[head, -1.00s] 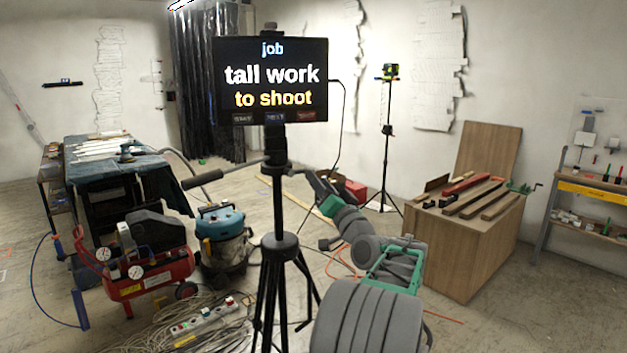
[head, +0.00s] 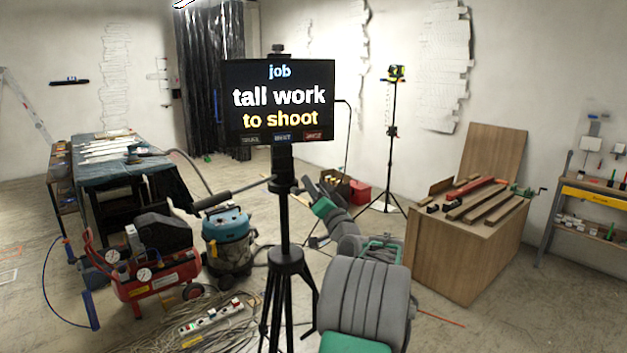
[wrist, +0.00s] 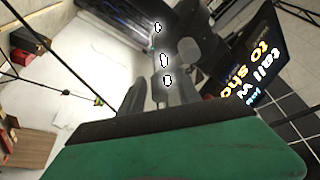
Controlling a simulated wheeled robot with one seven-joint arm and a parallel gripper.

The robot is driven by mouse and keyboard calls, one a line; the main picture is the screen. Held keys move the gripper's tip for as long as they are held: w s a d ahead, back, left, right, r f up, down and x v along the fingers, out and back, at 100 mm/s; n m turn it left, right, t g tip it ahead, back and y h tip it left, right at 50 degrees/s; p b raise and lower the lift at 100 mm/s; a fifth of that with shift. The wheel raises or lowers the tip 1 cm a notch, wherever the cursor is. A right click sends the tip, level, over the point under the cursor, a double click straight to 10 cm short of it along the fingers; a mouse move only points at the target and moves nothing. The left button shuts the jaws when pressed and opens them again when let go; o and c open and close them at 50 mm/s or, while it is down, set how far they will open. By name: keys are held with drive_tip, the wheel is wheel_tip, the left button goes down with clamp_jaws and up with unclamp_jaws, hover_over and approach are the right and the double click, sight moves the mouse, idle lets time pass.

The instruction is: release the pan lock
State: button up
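A black tripod (head: 286,262) stands in front of me, carrying a dark screen (head: 300,75) that reads "tall work to shoot". A pan handle (head: 214,200) sticks out to its left. The screen shows tilted at the right of the wrist view (wrist: 250,75). My gripper (head: 304,185) is at the tripod head's right side, close to the column; I cannot tell whether it touches. In the wrist view, dark and grey parts (wrist: 187,52) overlap ahead of my green wrist housing. I cannot clearly separate fingers from tripod head there, or pick out the pan lock. The finger opening is unclear.
A red compressor (head: 160,280), a blue-topped vacuum (head: 228,240) and a power strip (head: 212,318) with cables lie left of the tripod. A wooden box (head: 460,255) with clamps and bars stands to the right. A thin stand (head: 391,150) is behind. Some floor before the box is free.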

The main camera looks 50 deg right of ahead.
drive_tip(key=shift+w+d+r, duration=0.1)
drive_tip(key=shift+w+d, duration=0.1)
drive_tip(key=shift+w, duration=0.15)
drive_tip(key=shift+c, duration=0.2)
clamp_jaws()
